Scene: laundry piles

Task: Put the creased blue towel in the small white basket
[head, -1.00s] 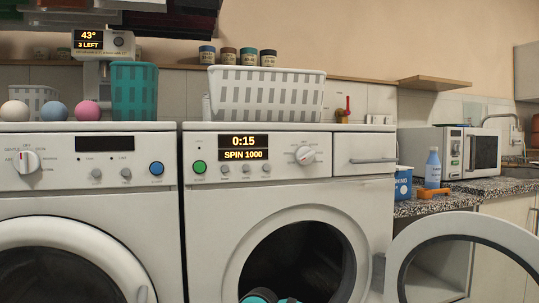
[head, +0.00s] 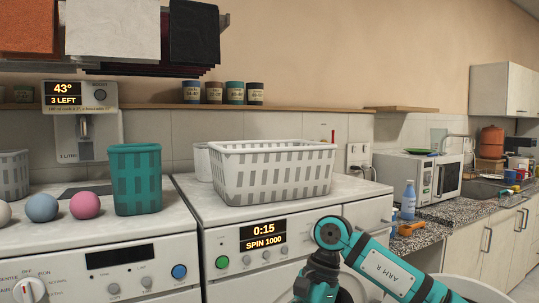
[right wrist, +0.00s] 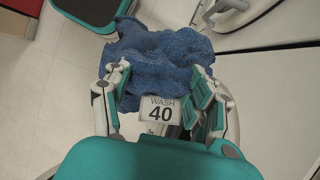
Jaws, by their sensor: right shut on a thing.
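A creased blue towel (right wrist: 160,55) is held in my right gripper (right wrist: 161,78), whose fingers press on it from both sides in the right wrist view. A white tag reading "WASH 40" (right wrist: 160,108) hangs from the towel. In the head view my right arm shows at lower right, but its gripper and the towel are out of frame. A wide white slotted basket (head: 270,192) stands on the right-hand washing machine (head: 300,216). A smaller pale grey-white slotted basket (head: 12,175) is cut off at the left edge. My left gripper is not in view.
A teal basket (head: 136,180) and several balls, one pink (head: 85,205), stand on the left machine. A white canister (head: 202,162) is behind the wide basket. A shelf with jars (head: 235,92) runs above. A blue bottle (head: 408,200) stands on the counter at right.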

